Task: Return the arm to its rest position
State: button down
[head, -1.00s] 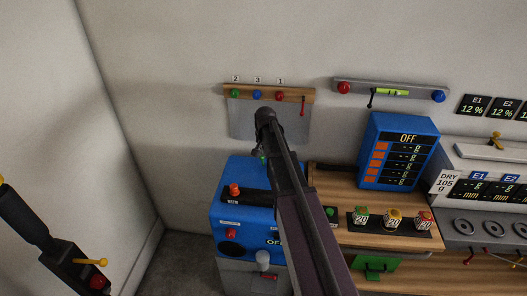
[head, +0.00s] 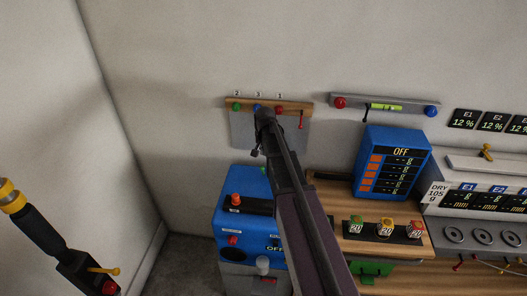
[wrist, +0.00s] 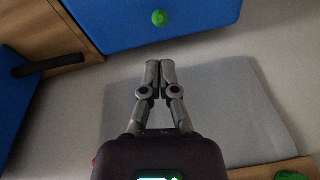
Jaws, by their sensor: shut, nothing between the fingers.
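My arm reaches up from the bottom of the head view, in front of the blue machine and the wall rack. My gripper (wrist: 153,80) is in the wrist view with its two grey fingers together and nothing between them. In the head view my gripper (head: 256,152) is small and mostly hidden by my wrist, just below the rack. Behind the fingers in the wrist view is a grey panel (wrist: 235,100) on the pale wall. The gripper looks apart from the blue machine (head: 232,215).
A wooden rack (head: 290,104) with coloured knobs and a red hook hangs on the wall. A blue display unit (head: 393,165) stands on the wooden counter (head: 330,200) beside three numbered blocks. A black post with a yellow lever (head: 103,270) stands at lower left.

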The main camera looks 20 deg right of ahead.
jog(key=shift+r, duration=0.2)
dwell(0.5)
jog(key=s+a+n+g, duration=0.1)
jog(key=s+a+n, duration=0.2)
jog(key=s, duration=0.9)
jog(key=s+a+f+n+g+b, duration=0.1)
jog(key=s+a+n, duration=0.3)
jog(key=s+a, duration=0.3)
jog(key=s, duration=0.5)
jog(key=shift+s+a+f, duration=0.2)
jog(key=shift+a+f, duration=0.1)
